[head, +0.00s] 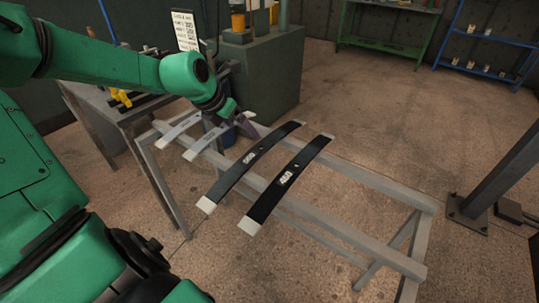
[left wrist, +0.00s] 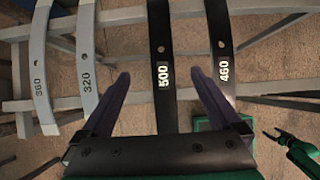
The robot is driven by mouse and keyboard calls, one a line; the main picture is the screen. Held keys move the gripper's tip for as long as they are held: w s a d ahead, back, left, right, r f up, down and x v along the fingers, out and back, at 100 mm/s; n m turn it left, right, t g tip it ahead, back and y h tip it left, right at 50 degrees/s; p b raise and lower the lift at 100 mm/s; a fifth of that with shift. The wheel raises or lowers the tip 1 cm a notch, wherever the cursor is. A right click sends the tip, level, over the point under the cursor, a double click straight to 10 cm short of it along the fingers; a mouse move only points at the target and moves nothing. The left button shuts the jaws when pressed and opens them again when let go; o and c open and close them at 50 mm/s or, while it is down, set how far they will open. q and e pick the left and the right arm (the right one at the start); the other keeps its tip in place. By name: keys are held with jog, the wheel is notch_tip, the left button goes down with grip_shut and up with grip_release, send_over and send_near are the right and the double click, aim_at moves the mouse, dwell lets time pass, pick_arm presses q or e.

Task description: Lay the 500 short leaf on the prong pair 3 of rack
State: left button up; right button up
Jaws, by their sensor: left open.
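The 500 leaf (head: 236,173) is a dark curved strip with pale tips, lying across the grey rack (head: 385,186). Its label shows in the left wrist view (left wrist: 164,100). My left gripper (head: 247,127) is above the rack near the far part of this leaf. In the left wrist view its purple fingers (left wrist: 160,88) are open, with the 500 leaf seen between them. I cannot tell the height gap. My right gripper (left wrist: 283,137) seems to show small at the right of the left wrist view; its jaws are unclear. I cannot make out the prong pairs or their numbers.
The dark 460 leaf (head: 292,177) lies beside the 500 leaf, close to one finger in the wrist view. Two grey leaves, 320 (left wrist: 87,60) and 360 (left wrist: 40,70), lie on the other side. The rack's right part is bare. A green cabinet (head: 265,75) stands behind.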

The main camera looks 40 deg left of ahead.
pick_arm(q)
jog(key=f, duration=0.1)
send_near(261, 147)
jog(key=x, duration=0.4)
jog(key=shift+a+f, duration=0.1)
jog(key=shift+f, duration=0.3)
jog(key=x, duration=0.6)
jog(key=shift+b, duration=0.3)
jog(key=shift+s+r, duration=0.1)
jog(key=shift+r, duration=0.05)
jog(key=shift+c, duration=0.9)
grip_shut()
jog(key=shift+r, duration=0.2)
jog(key=shift+w+f, duration=0.1)
jog(key=shift+w, duration=0.1)
pick_arm(e)
jog(key=shift+s+a+f, duration=0.1)
jog(key=shift+s+f, duration=0.45)
jog(key=shift+f, duration=0.15)
